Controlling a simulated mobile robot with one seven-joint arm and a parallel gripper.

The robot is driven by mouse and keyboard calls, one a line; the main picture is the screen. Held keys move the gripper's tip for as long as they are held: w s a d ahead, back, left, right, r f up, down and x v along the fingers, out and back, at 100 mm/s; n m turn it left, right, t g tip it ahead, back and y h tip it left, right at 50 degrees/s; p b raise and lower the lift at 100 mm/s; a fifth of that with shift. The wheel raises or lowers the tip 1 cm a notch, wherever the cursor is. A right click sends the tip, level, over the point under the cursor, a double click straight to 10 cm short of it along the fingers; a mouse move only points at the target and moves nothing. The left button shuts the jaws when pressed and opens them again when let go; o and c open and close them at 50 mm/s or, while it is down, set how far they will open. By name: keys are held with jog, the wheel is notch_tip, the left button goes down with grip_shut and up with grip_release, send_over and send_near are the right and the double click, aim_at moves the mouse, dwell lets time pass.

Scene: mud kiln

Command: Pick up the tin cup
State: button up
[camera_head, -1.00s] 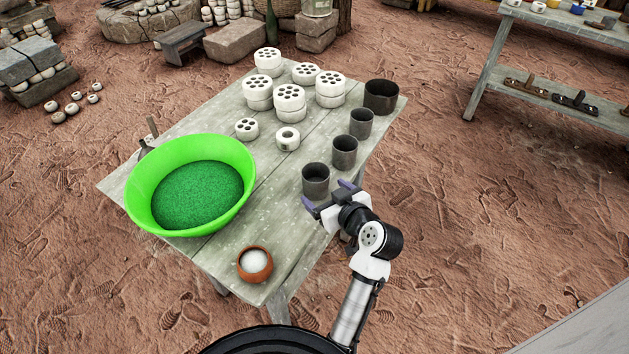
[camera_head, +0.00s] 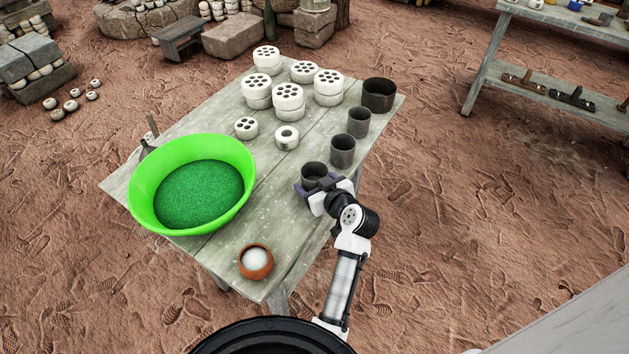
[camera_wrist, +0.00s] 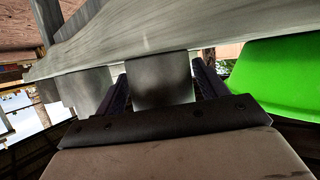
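Dark grey tin cups stand upright in a row along the right side of the table. The nearest tin cup (camera_head: 313,171) is at my gripper (camera_head: 318,186). In the wrist view, where the table appears at the top, this cup (camera_wrist: 158,80) sits between my two spread fingers (camera_wrist: 160,88). The fingers lie on either side of it; I see no clear grip on it, and contact is hard to tell. Two more small cups, a middle one (camera_head: 343,152) and a farther one (camera_head: 358,122), stand behind it, with a wider dark pot (camera_head: 379,95) beyond.
The wooden table (camera_head: 285,225) also holds a green basin (camera_head: 140,180) of green grains, a clay bowl (camera_head: 255,262) of white stuff, and several white perforated pieces (camera_head: 288,97). A second table (camera_head: 560,20) stands at the back right. The ground right of the table is clear.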

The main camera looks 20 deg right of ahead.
jog(key=c, duration=0.8)
jog(key=shift+r, duration=0.1)
jog(key=shift+r+b, duration=0.95)
jog(key=shift+r, duration=8.95)
